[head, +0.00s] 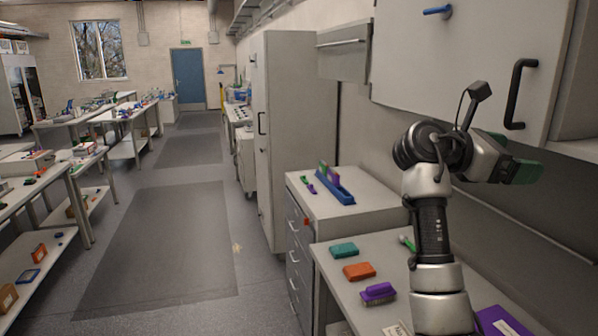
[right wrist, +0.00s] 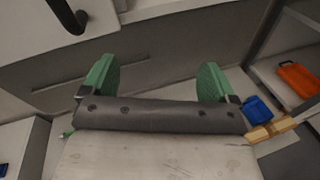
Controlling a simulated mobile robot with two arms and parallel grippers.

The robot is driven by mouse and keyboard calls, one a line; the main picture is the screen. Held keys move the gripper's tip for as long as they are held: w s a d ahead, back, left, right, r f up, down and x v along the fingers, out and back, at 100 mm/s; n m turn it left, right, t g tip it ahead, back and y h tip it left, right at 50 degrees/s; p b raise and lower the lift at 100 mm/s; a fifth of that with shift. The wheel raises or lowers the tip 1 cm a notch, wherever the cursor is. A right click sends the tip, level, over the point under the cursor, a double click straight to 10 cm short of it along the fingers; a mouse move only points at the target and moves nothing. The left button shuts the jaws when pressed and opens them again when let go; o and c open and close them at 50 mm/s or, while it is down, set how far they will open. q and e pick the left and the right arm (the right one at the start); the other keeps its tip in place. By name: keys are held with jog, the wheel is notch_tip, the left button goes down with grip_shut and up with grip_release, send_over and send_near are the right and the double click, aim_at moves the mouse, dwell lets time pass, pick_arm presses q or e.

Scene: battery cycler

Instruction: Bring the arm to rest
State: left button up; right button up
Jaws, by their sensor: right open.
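My right arm rises in front of the bench at the right of the head view. Its gripper (head: 522,171), with green fingers, points right, below a cabinet door's black handle (head: 519,94). In the right wrist view the two green fingers of the right gripper (right wrist: 157,82) stand wide apart with nothing between them. My left arm and gripper are not in view.
The bench (head: 335,275) under my right arm holds a teal block (head: 344,250), an orange block (head: 359,271) and a purple brush (head: 378,293). A drawer unit (head: 310,205) bears a blue tray (head: 335,188). The wall cabinet (head: 470,50) is close above. The aisle floor (head: 165,240) is clear.

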jog(key=s+a+f+m+t+y, duration=0.1)
jog(key=s+f+m+t+y, duration=0.2)
jog(key=f, duration=1.4)
jog(key=s+a+f+m+t+y, duration=0.2)
jog(key=s+f+y, duration=0.15)
jog(key=f, duration=1.35)
jog(key=s+a+f+m+g+y, duration=0.1)
jog(key=s+a+f+m+y, duration=0.3)
jog(key=s, duration=0.5)
jog(key=s+a+f+m+y, duration=0.2)
jog(key=s+a+f+y, duration=0.15)
jog(key=s+f, duration=0.4)
jog(key=s+a+f+m+g+y, duration=0.1)
jog(key=s+a+f+m+y, duration=0.3)
jog(key=s, duration=0.6)
notch_tip(320, 180, down, 29)
jog(key=n+g+b, duration=0.1)
jog(key=b, duration=0.4)
pick_arm(q)
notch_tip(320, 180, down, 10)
jog(key=b, duration=0.4)
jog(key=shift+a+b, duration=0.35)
pick_arm(e)
jog(key=s+d+f+g+h, duration=0.1)
jog(key=s+d+f, duration=0.1)
jog(key=s+f, duration=1.5)
notch_tip(320, 180, down, 4)
jog(key=shift+d+r+g, duration=0.2)
jog(key=shift+d+g, duration=0.05)
jog(key=shift+g, duration=0.05)
